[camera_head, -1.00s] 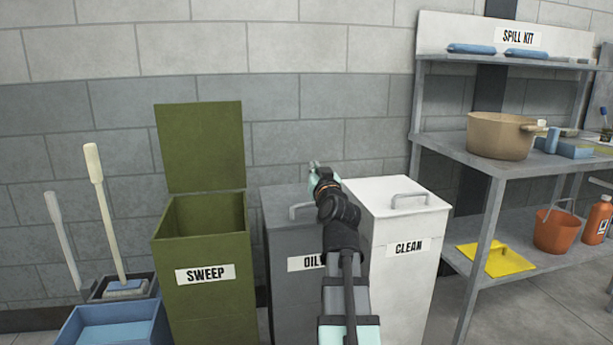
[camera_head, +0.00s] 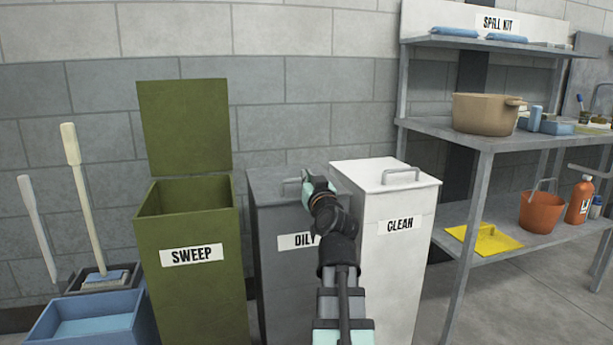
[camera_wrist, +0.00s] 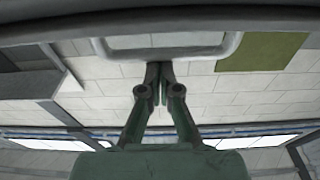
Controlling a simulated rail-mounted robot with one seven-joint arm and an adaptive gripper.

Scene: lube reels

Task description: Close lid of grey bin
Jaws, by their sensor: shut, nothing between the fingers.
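The grey bin (camera_head: 280,285), labelled OILY, stands between the green and white bins. Its lid (camera_head: 268,186) looks flat on top of the bin, with a bar handle (camera_head: 290,187) on it. My arm covers the lid's right part and some of the label. My gripper (camera_head: 307,180) is at the lid's right side near the handle, mostly hidden by my own wrist. In the wrist view my gripper (camera_wrist: 160,72) is shut and empty, its fingertips close to the handle (camera_wrist: 165,50). Whether they touch cannot be told.
The green SWEEP bin (camera_head: 195,290) on the left has its lid (camera_head: 185,127) raised. The white CLEAN bin (camera_head: 390,270) is closed on the right. A shelf unit (camera_head: 480,139) with a pot (camera_head: 487,113) stands further right. A blue bucket (camera_head: 95,322) and brushes are far left.

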